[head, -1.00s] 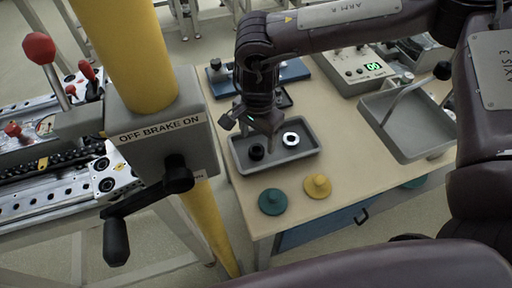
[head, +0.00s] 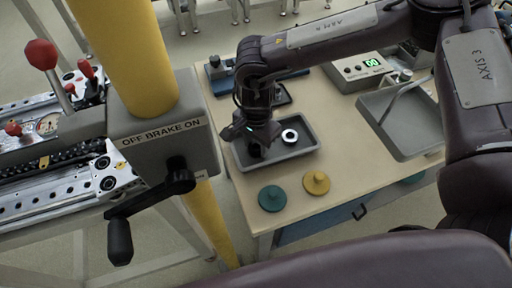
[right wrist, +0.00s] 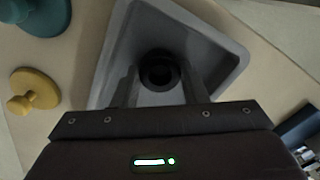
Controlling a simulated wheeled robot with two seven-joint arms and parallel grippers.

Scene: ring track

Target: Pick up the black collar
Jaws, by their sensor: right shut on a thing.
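The black collar (right wrist: 158,72) is a short dark ring in the grey tray, between the two fingers of my right gripper (right wrist: 158,84) in the right wrist view. In the head view, my right gripper (head: 258,146) reaches down into the left part of the small grey tray (head: 302,153) and mostly hides the collar (head: 255,151). The right gripper is shut on the collar. I cannot tell whether the collar still touches the tray floor. My left gripper is not in view.
A teal knobbed disc (head: 272,198) and a yellow one (head: 316,183) lie in front of the tray. A larger grey tray (head: 408,150) is at the right. A box with a green display (head: 362,70) stands behind. A yellow post (head: 125,60) with a brake crank is at the left.

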